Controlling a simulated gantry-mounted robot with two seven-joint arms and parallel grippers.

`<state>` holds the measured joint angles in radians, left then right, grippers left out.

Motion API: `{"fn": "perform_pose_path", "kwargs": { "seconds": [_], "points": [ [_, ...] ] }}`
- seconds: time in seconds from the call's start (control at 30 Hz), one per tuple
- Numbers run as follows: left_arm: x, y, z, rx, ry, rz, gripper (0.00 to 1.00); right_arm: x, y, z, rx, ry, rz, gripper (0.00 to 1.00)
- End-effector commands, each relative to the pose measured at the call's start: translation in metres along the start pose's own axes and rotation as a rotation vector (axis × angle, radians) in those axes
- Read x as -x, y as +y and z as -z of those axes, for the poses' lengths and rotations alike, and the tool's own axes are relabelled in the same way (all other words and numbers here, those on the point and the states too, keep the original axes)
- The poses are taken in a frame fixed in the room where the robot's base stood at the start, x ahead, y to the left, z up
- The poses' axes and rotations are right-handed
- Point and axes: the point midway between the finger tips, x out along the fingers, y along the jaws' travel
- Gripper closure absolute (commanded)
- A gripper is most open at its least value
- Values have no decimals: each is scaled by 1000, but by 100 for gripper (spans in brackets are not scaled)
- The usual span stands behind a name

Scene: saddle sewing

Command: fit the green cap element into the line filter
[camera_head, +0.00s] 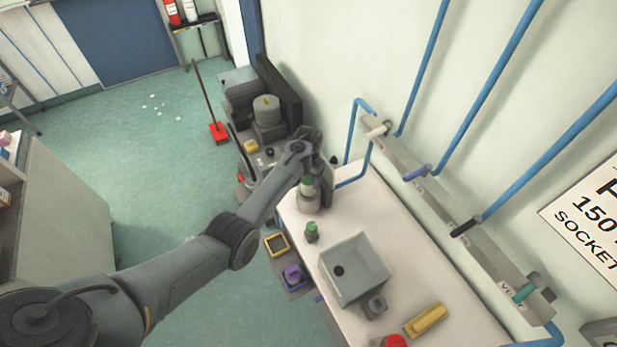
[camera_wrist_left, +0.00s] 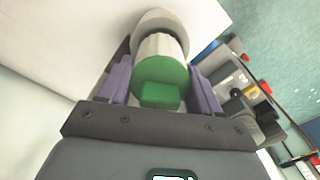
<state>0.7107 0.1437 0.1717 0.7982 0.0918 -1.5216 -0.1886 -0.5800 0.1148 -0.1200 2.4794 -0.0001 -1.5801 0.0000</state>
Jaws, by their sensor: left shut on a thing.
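The green cap element (camera_wrist_left: 160,78) is between the two purple fingers of my left gripper (camera_wrist_left: 162,86). Its green end faces the wrist camera and its pale ribbed body points away. The far end of that body meets or overlaps the wider grey-white line filter (camera_wrist_left: 165,20); I cannot tell how deep it sits. In the head view, the green cap (camera_head: 308,182) shows just above the grey line filter (camera_head: 309,204), which stands upright on the bench. My left gripper (camera_head: 318,181) is shut on the element, partly hidden by its own wrist. My right gripper is not in view.
A second small green-topped piece (camera_head: 312,232) stands on the white bench (camera_head: 400,220) near the filter. A grey box (camera_head: 355,270), a yellow block (camera_head: 427,320) and a red round thing (camera_head: 394,341) are nearer the front. A wall rail (camera_head: 450,215) with blue pipes runs along the right.

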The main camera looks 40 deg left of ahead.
Motion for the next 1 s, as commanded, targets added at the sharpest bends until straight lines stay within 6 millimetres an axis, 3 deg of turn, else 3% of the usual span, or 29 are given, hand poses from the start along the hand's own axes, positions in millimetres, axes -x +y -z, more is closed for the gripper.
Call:
{"fn": "perform_pose_path", "kwargs": {
  "seconds": [1.0],
  "points": [
    [1,0,0,0,1,0,73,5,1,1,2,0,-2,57]
  ]
}}
